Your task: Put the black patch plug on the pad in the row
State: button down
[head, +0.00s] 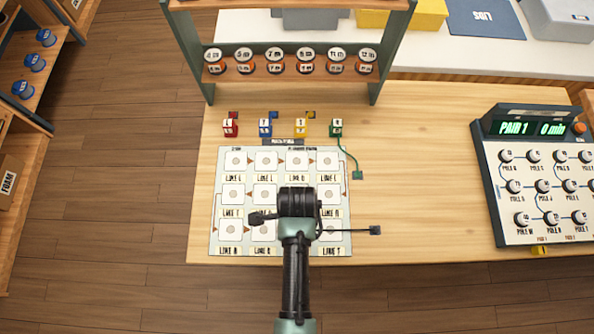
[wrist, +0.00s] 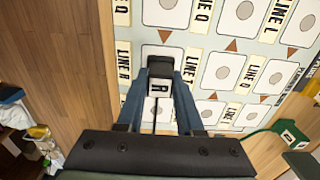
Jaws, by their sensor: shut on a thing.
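My gripper (wrist: 160,88) is shut on the black patch plug (wrist: 160,66), which has a black top and a white face with a dark letter. A thin black cord runs from it. In the head view, my gripper and wrist (head: 297,222) cover the plug. The cord ends at a small dark block (head: 375,230) right of the board. The light board (head: 214,200) has rows of white square pads with round grey centres and LINE labels.
Red (head: 230,127), blue (head: 265,127), yellow (head: 300,127) and green (head: 337,128) plugs stand behind the board. A shelf (head: 290,75) with several jars is behind them. A console (head: 540,185) reading PAIR 1 stands right.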

jog(key=c, duration=0.5)
grip_release()
jog(key=shift+f, duration=0.1)
jog(key=shift+c, duration=0.2)
notch_tip(320, 180, up, 12)
jog(key=w+r+n+t, duration=0.5)
jog(key=w+r+t, duration=0.3)
jog(key=w+r, duration=0.85)
jog(key=w+r+n+t, duration=0.2)
jog(key=w+r+t, duration=0.1)
jog(key=r, duration=0.5)
jog(key=w+r+n+t, duration=0.2)
jog(key=w+r+t, duration=0.1)
jog(key=r, duration=0.5)
notch_tip(320, 180, up, 17)
jog(key=s+n+t, duration=0.2)
jog(key=n+t, duration=0.2)
jog(key=t, duration=0.2)
jog(key=s+r+n+t, duration=0.2)
jog(key=s+r, duration=0.3)
jog(key=r, duration=0.4)
jog(key=s+r+n+t, duration=0.3)
jog(key=s+r+t, duration=0.2)
jog(key=r, duration=0.4)
jog(key=shift+s, duration=0.45)
